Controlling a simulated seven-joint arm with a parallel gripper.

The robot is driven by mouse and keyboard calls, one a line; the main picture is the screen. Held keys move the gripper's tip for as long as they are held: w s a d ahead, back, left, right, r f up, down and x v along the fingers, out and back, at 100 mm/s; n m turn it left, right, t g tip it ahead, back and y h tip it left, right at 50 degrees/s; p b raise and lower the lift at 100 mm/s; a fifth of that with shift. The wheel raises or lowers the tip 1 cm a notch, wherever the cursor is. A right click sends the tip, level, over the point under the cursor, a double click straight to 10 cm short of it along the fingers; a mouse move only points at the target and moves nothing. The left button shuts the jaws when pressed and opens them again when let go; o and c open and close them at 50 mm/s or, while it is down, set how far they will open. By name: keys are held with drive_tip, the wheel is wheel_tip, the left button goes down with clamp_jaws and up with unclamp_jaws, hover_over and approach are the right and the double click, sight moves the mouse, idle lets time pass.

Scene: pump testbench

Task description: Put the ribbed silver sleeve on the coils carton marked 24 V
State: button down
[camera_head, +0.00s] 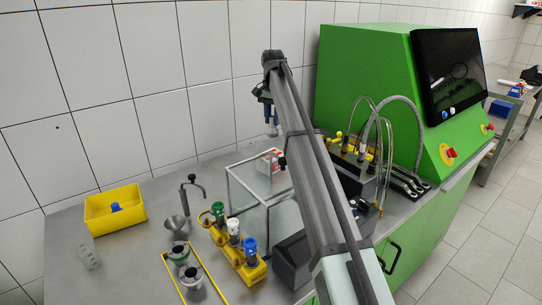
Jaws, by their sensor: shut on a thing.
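My gripper (270,115) is raised in front of the white tiled wall, beyond the glass-sided case, pointing down. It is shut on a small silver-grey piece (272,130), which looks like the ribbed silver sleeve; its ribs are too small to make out. A small white and red carton (277,154) shows at the glass-sided case, below the held piece and partly behind my arm. Its marking cannot be read, so I cannot tell if it is the 24 V coils carton. The held piece is apart from it.
The glass-sided case (233,190) stands mid-bench. Left of it are a yellow rack (252,272) with green, white and blue capped parts, a dark stand (193,190) and a yellow bin (93,216). A green test machine (365,80) with hoses stands right.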

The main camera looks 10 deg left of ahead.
drive_tip(key=shift+w+a+r+n, duration=0.2)
drive_tip(key=shift+w+n, duration=0.3)
drive_tip(key=shift+n, duration=0.35)
drive_tip(key=shift+w+a+r+n, duration=0.2)
drive_tip(key=shift+w+n, duration=0.3)
drive_tip(key=shift+n, duration=0.35)
drive_tip(key=shift+f, duration=5.05)
drive_tip(key=shift+f, duration=0.15)
drive_tip(key=c, duration=0.9)
unclamp_jaws()
drive_tip(key=shift+o, duration=0.2)
wheel_tip(320, 180, up, 12)
drive_tip(key=shift+r, duration=0.2)
